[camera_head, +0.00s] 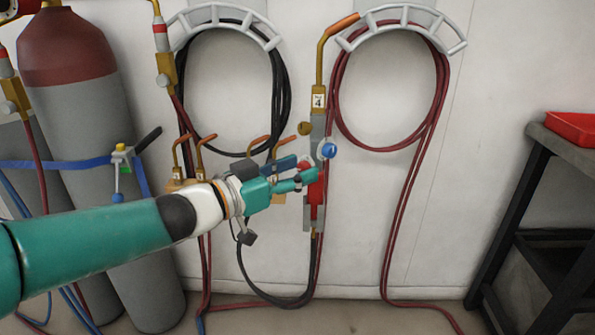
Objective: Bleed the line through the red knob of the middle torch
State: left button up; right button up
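A torch (318,126) hangs upright on the wall, with a copper tip, a brass tube, a label, a grey body and a red lower part. A blue knob (329,150) stands out on its right side. A small pale red knob-like part (304,164) shows at its left, partly covered by my fingers. My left gripper (308,168) is right at this part, its teal fingers apart at the tips. Whether they touch or grip it I cannot tell. I cannot tell from this view whether this is the middle torch. My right gripper is not in view.
Coiled black hose (284,85) and red hose (442,85) hang on wall holders. Gas cylinders (75,100) with a blue strap stand at left. Copper nozzles (203,150) sit behind my gripper. A dark bench (530,190) with a red tray (574,127) stands at right.

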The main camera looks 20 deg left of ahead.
pick_arm(q)
grip_shut()
jog(key=shift+d, duration=0.2)
jog(key=shift+a, duration=0.2)
